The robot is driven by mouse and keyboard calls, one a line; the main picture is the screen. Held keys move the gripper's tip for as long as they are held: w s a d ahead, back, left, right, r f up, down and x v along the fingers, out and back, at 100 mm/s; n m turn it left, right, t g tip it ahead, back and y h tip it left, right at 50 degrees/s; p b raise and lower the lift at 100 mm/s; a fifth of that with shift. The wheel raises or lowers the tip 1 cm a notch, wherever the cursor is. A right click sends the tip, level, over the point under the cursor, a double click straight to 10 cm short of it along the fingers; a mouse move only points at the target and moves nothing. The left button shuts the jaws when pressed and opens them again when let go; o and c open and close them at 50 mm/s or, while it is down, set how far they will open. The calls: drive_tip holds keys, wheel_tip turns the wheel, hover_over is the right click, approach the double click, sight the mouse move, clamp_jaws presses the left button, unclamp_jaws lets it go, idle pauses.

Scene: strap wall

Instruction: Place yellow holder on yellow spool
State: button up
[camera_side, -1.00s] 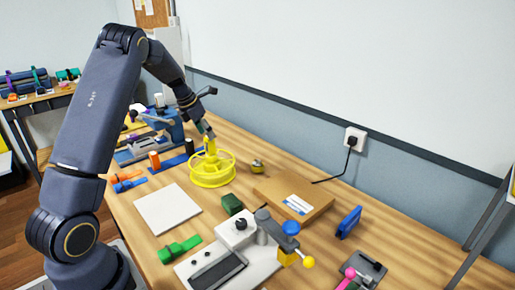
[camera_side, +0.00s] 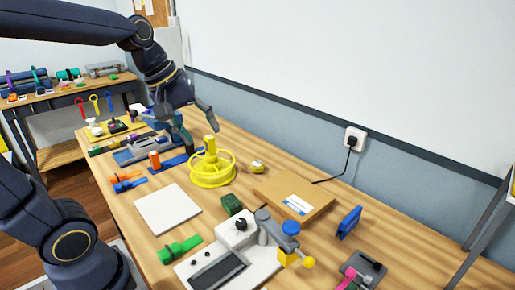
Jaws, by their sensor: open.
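The yellow spool (camera_side: 213,178) lies flat on the wooden table, a wide ring with spokes. A yellow upright piece (camera_side: 210,145), which looks like the yellow holder, stands at the middle of the spool, free of my gripper. Whether it is fully seated is too small to tell. My gripper (camera_side: 198,125) is open and empty, above and behind the spool, to the left of the wall. Its fingers are apart from the yellow piece.
A small yellow tape-like item (camera_side: 257,166) lies right of the spool. A cardboard box (camera_side: 293,197), a white square plate (camera_side: 168,208), a dark green block (camera_side: 231,204) and a grey-white device (camera_side: 232,255) are nearer the front.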

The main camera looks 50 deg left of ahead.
drive_tip(key=s+d+f+m+y, duration=0.1)
drive_tip(key=s+d+f+m, duration=0.1)
drive_tip(key=s+d+m, duration=0.3)
drive_tip(key=s+m, duration=0.3)
drive_tip(key=m, duration=0.3)
drive_tip(key=shift+s+f+m+t, duration=0.3)
drive_tip(key=shift+s+f, duration=0.1)
